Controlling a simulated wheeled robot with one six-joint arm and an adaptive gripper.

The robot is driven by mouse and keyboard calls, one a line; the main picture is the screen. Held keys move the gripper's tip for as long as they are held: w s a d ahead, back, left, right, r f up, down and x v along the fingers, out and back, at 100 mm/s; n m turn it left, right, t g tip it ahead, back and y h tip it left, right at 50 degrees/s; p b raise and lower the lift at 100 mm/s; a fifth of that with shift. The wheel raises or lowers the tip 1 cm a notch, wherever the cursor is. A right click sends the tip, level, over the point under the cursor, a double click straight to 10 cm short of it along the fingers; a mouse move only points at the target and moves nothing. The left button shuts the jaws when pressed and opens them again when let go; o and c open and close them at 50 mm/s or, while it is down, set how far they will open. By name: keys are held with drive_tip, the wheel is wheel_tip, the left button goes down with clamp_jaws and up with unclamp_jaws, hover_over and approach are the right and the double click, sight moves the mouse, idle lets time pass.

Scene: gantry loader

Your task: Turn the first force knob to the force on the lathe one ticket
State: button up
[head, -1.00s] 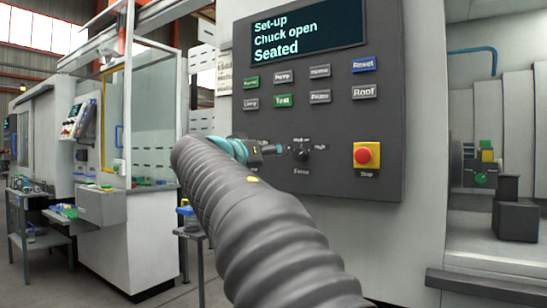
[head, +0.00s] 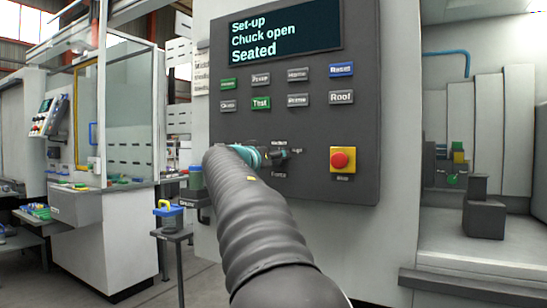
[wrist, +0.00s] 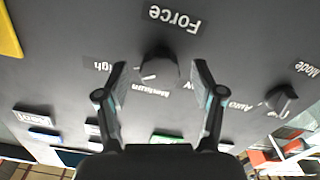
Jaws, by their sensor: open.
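The force knob (wrist: 158,68) is a dark round knob on the grey panel, under the upside-down word "Force" in the wrist view. Labels that read High, Medium and partly hidden Low surround it. A pale mark shows on its lower left side, but its exact setting is hard to tell. My gripper (wrist: 161,76) is open, with one finger on each side of the knob; I cannot tell whether they touch it. In the head view my gripper (head: 276,154) is at the panel and hides most of the knob. I see no readable lathe one ticket.
A mode knob (wrist: 282,99) sits beside the force knob. The panel's screen (head: 285,38) reads "Set-up, Chuck open, Seated". Rows of buttons lie below it, and a red stop button (head: 341,160) is to the right. A small table (head: 172,235) stands at left.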

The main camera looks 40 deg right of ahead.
drive_tip(key=shift+c, duration=0.3)
drive_tip(key=c, duration=1.1)
drive_tip(key=shift+n, duration=0.4)
drive_tip(key=n, duration=1)
drive_tip(key=shift+n, duration=0.4)
